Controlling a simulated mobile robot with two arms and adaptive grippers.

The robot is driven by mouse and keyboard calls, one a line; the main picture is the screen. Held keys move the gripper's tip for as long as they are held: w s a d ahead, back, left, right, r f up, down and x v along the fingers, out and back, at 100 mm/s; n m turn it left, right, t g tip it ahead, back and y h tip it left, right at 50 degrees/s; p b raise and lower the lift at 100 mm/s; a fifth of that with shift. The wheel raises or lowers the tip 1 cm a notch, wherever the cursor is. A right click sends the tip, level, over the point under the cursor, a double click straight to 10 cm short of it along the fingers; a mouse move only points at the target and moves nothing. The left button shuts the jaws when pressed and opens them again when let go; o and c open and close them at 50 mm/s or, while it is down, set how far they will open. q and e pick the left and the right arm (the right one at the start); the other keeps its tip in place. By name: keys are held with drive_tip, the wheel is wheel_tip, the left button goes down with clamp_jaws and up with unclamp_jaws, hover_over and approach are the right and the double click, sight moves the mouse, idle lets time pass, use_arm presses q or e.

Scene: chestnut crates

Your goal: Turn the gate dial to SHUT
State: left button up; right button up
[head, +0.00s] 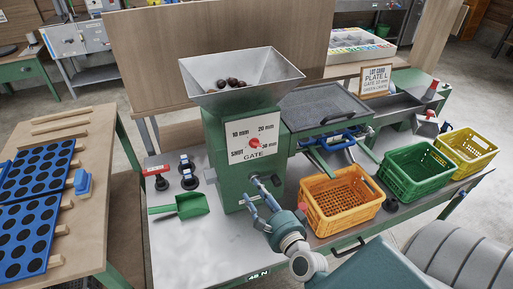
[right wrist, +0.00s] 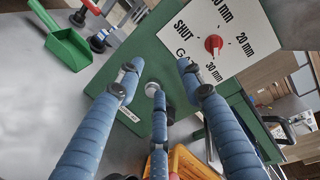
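The gate dial is a red knob (head: 257,143) on a white plate (head: 240,133) on the front of the green hopper machine. The plate reads 10 mm, 20 mm, 30 mm, SHUT and GATE. In the right wrist view (right wrist: 160,78) a small grey knob shows between the fingers. No finger touches the dial. My left gripper is not in view.
The metal hopper (head: 242,78) holds several chestnuts. Orange (head: 345,228), green (head: 408,197) and yellow (head: 478,163) crates stand to the right. A green scoop (head: 182,206) lies on the bench left of the machine, near dark-based stamps (head: 188,182). The bench's front left is clear.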

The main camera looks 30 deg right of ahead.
sight(255, 145)
drive_tip(key=d+r+m+t+h, duration=0.1)
drive_tip(key=d+r+m+h, duration=0.1)
drive_tip(key=d+r+m, duration=0.4)
use_arm(q)
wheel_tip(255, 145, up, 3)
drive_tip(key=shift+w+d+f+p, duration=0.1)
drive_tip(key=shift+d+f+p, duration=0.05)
drive_tip(key=shift+p, duration=0.95)
use_arm(e)
drive_tip(key=shift+n, duration=0.9)
drive_tip(key=x, duration=0.3)
drive_tip(key=a+x, duration=0.1)
drive_tip(key=x, duration=0.6)
drive_tip(key=shift+w+a+r, duration=0.25)
drive_tip(key=shift+r, duration=0.15)
clamp_jaws()
